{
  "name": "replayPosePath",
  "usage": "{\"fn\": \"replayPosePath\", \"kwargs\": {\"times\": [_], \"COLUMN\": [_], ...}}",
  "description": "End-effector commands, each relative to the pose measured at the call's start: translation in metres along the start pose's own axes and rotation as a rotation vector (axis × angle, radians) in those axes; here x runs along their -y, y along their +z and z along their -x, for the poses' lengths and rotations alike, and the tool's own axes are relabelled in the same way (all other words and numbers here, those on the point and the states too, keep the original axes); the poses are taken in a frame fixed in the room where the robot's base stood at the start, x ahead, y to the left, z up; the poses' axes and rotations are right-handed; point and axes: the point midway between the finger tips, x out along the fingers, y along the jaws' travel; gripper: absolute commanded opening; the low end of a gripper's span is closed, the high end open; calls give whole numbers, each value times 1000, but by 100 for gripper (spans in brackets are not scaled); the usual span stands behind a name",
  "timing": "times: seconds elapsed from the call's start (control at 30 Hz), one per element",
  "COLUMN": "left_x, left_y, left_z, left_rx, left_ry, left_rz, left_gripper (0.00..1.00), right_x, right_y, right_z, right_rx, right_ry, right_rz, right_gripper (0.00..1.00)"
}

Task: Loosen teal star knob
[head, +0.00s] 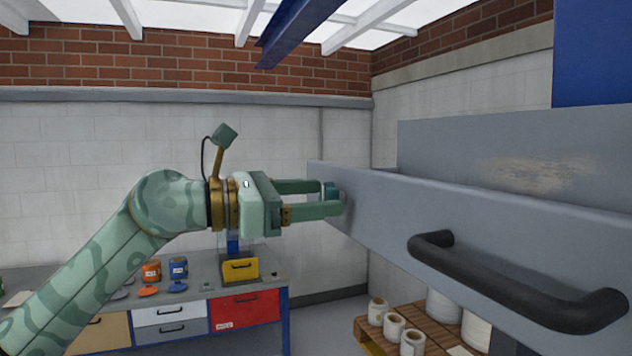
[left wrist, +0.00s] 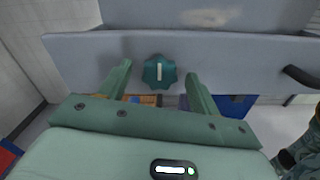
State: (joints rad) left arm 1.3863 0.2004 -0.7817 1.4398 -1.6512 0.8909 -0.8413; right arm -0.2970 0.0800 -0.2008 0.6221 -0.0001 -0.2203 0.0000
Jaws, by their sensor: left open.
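The teal star knob (left wrist: 159,73) sits on the grey panel (left wrist: 100,50) and has a pale bar mark on its face, standing about upright. In the head view the knob (head: 330,190) is partly hidden by my left gripper (head: 325,197). That gripper is open, with one finger on each side of the knob. In the left wrist view its fingers (left wrist: 160,82) stand clear of the knob, with a gap on both sides. My right gripper is not in view.
A black handle (head: 515,283) sticks out of the grey panel on the right. Below is a wooden pallet (head: 430,322) with white rolls (head: 394,326). A workbench (head: 281,285) with drawers, an orange jar (head: 151,271) and a blue jar (head: 178,267) stands at the back left.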

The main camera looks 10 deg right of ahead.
Motion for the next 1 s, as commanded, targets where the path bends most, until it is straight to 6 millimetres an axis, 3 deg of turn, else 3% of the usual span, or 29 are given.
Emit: {"fn": "replayPosePath", "kwargs": {"times": [0.37, 0.53, 1.0], "left_x": [0, 0, 0], "left_y": [-1, -1, 0], "left_z": [-8, -8, -7], "left_rx": [-1, 0, 1], "left_ry": [1, 1, 2], "left_rz": [0, -1, 75], "left_gripper": [63, 18, 18], "right_x": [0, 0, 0], "right_y": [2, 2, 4], "right_z": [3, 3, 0], "right_rx": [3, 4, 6], "right_ry": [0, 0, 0], "right_rz": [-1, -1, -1], "right_gripper": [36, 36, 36]}}
